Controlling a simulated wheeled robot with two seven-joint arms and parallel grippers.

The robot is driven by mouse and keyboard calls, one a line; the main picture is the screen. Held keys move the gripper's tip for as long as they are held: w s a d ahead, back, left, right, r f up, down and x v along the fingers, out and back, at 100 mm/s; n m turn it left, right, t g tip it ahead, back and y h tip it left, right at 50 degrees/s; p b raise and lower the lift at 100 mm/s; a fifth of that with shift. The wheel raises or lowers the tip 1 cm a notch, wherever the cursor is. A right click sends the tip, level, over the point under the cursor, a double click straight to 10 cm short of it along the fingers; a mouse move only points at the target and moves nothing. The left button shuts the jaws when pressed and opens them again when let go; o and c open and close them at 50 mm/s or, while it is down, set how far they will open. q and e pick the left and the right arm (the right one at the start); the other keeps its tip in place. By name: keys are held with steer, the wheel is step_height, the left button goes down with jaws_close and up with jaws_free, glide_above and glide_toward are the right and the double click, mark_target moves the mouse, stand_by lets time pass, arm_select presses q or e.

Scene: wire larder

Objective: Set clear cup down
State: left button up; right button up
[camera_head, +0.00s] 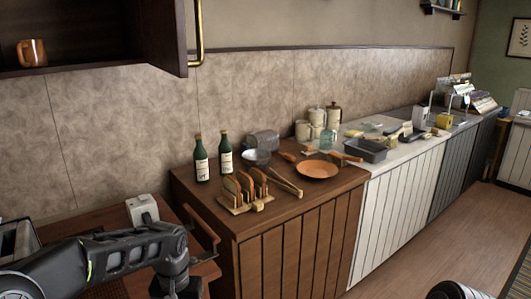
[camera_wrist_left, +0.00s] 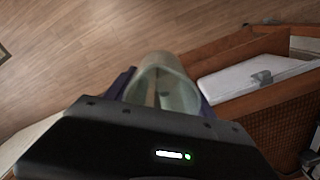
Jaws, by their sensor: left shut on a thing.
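The clear cup (camera_wrist_left: 165,75) shows in the left wrist view, a see-through, slightly greenish vessel. My left gripper (camera_wrist_left: 160,97) is shut on it, with a dark finger on each side of the cup. The wood floor lies behind the cup in this view, and I see no surface touching the cup. In the head view my left arm reaches in from the lower left, and the gripper and cup are not clearly visible there. My right gripper is not in view.
A wooden counter (camera_head: 250,248) holds two green bottles (camera_head: 201,158), a rack with bread slices (camera_head: 245,188) and an orange plate (camera_head: 317,170). A white appliance (camera_head: 142,208) stands near my left arm. A brown mug (camera_head: 32,52) sits in the open upper cabinet.

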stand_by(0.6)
arm_select(q)
steer(key=s+f, duration=0.4)
steer(key=f, duration=1.1)
